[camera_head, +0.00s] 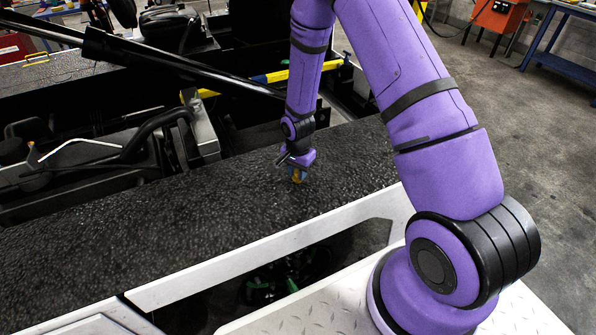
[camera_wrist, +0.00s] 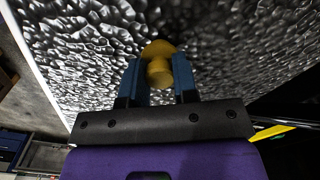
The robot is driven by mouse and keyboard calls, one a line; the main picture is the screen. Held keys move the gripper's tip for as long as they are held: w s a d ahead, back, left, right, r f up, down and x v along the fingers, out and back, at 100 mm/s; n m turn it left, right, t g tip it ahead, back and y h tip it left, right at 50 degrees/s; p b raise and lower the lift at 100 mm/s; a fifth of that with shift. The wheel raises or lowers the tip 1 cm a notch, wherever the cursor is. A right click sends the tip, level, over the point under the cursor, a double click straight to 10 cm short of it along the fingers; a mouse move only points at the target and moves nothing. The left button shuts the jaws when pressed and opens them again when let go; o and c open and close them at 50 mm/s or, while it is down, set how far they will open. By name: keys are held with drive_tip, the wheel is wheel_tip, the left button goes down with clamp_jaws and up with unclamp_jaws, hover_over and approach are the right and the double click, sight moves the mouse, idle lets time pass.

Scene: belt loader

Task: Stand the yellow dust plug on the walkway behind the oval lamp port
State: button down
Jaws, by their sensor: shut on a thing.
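The yellow dust plug (camera_wrist: 158,66) is between the two blue fingers of my gripper (camera_wrist: 158,78) in the wrist view. My gripper is shut on it. In the head view my gripper (camera_head: 298,168) is low over the dark, rough walkway (camera_head: 200,220), and a small part of the plug (camera_head: 297,175) shows below the fingers. I cannot tell whether the plug touches the walkway. The oval lamp port cannot be made out clearly; a dark opening (camera_head: 340,250) shows in the white side panel in front of the walkway.
A black bar (camera_head: 180,62) slants across the machine behind the walkway. Black machine parts (camera_head: 90,150) and a yellow rail (camera_head: 275,76) lie beyond it. The white side panel (camera_head: 210,277) edges the walkway at the front. The walkway left of my gripper is clear.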

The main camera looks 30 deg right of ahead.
drive_tip(key=c, duration=0.9)
unclamp_jaws()
drive_tip(key=s+r+n+t, duration=0.1)
drive_tip(key=s+r+n, duration=0.25)
drive_tip(key=r, duration=1.35)
drive_tip(key=s+r+n+t, duration=0.15)
drive_tip(key=s+r, duration=0.35)
drive_tip(key=r, duration=1.3)
drive_tip(key=shift+s+d+r+n+t, duration=0.1)
drive_tip(key=shift+s+r+n+t, duration=0.7)
drive_tip(key=shift+s+r, duration=1.9)
drive_tip(key=shift+s+d+r+n+t, duration=0.1)
drive_tip(key=shift+s+r+n, duration=1.25)
drive_tip(key=shift+s, duration=2.7)
drive_tip(key=shift+s+d+r+n+t, duration=0.1)
drive_tip(key=shift+s+r+n+t, duration=0.35)
drive_tip(key=shift+s+r+n, duration=2)
